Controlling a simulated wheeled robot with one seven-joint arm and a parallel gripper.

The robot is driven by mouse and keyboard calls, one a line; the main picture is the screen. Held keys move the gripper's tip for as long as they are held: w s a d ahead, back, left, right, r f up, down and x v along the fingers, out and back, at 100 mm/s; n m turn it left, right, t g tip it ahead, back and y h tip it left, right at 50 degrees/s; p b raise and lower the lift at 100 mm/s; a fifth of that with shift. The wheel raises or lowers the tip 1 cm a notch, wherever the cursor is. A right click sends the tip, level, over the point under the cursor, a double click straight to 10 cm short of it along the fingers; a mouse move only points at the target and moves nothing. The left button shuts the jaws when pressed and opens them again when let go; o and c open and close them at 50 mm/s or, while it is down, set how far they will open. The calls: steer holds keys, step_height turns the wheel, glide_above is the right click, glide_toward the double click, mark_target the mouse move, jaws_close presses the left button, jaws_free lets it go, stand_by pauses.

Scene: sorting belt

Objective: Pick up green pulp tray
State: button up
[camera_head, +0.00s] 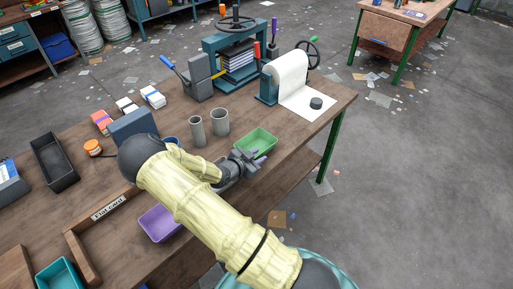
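The green pulp tray (268,141) is a small open rectangular tray on the wooden workbench, near its right end. Its front edge is partly hidden by my gripper (251,164). My gripper is at the near side of the tray, at the end of my cream-covered arm. The view is too small to tell whether its fingers touch the tray or are open.
Two grey cylinders (219,122) stand just left of the green tray. A paper roll (288,70) on a stand and a press (236,55) are behind it. A purple tray (158,224), a teal tray (58,275) and a black bin (52,162) are to the left.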

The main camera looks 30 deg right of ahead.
steer(key=shift+a, duration=0.1)
steer(key=shift+c, duration=0.2)
jaws_close()
steer(key=shift+r, duration=0.1)
step_height(320, 180, up, 10)
steer(key=shift+f+b, duration=0.1)
steer(key=shift+b, duration=0.2)
stand_by(0.9)
